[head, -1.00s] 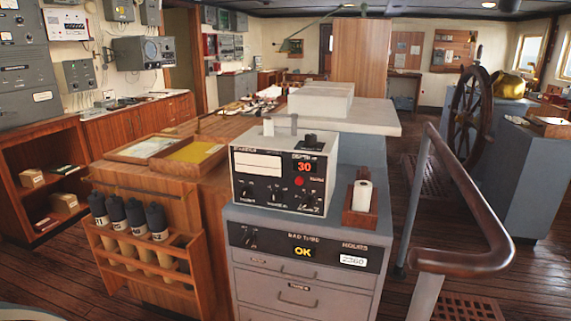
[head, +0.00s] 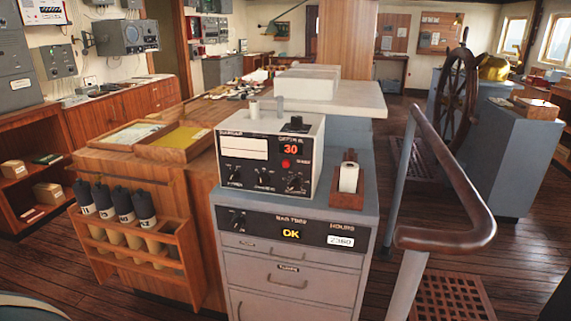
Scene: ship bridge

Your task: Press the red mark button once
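The red mark button (head: 286,164) is a small round red knob on the front face of the grey depth sounder (head: 269,155). It sits just below the red "30" display (head: 291,145) and above a row of black knobs. The sounder stands on a grey drawer cabinet (head: 288,275) ahead of me. Nothing covers the button. Neither of my grippers shows in the head view.
A brown handrail (head: 445,240) stands close on the right. A paper roll in a wooden holder (head: 347,185) is beside the sounder. A wooden rack with several dark-capped tubes (head: 130,235) is at the left. Wooden floor shows between cabinet and handrail.

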